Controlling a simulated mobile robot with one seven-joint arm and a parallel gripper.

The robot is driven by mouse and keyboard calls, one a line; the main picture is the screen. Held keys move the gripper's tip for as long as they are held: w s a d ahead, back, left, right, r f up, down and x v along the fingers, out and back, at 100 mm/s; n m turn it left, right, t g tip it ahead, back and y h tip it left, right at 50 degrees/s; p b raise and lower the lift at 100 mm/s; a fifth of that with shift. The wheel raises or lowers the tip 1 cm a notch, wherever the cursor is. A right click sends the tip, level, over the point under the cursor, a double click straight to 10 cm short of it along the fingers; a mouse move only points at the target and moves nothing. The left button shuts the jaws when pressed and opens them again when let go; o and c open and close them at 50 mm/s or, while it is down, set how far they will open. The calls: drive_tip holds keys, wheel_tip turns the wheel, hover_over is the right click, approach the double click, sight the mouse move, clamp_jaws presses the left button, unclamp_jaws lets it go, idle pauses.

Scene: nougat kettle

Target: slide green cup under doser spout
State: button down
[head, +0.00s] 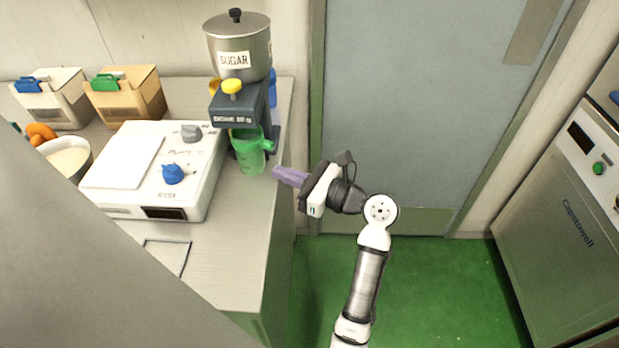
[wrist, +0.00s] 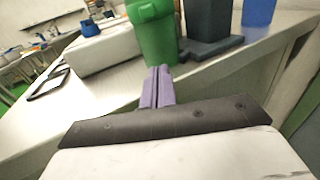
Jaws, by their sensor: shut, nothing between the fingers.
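The green cup (head: 249,158) stands upright on the counter, at the front of the dark sugar doser (head: 232,106). Its handle points right in the head view. From above, the cup's back edge overlaps the doser's front; I cannot tell exactly how it lines up with the spout, which is hidden. My gripper (head: 278,174) is to the right of the cup, shut and empty, its purple fingers pointing at it. In the wrist view the green cup (wrist: 154,32) is just beyond the fingertips (wrist: 159,72), with the doser base (wrist: 208,45) to its right. Contact is unclear.
A white scale-like appliance (head: 203,190) with a blue knob stands left of the cup. A blue cup (wrist: 259,12) is beside the doser. Two boxes (head: 125,95) and a bowl (head: 68,160) are farther left. The counter's front right is clear.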

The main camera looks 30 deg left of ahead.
sight(262, 166)
drive_tip(key=shift+s+a, duration=0.15)
drive_tip(key=shift+a, duration=1.1)
drive_tip(key=p, duration=0.1)
drive_tip(key=a+p, duration=0.1)
drive_tip(key=shift+s+a+r+p, duration=0.1)
drive_tip(key=shift+a+r+p, duration=0.15)
drive_tip(key=shift+p, duration=0.1)
drive_tip(key=shift+a+f, duration=0.1)
drive_tip(key=shift+f, duration=0.1)
drive_tip(key=shift+s, duration=0.1)
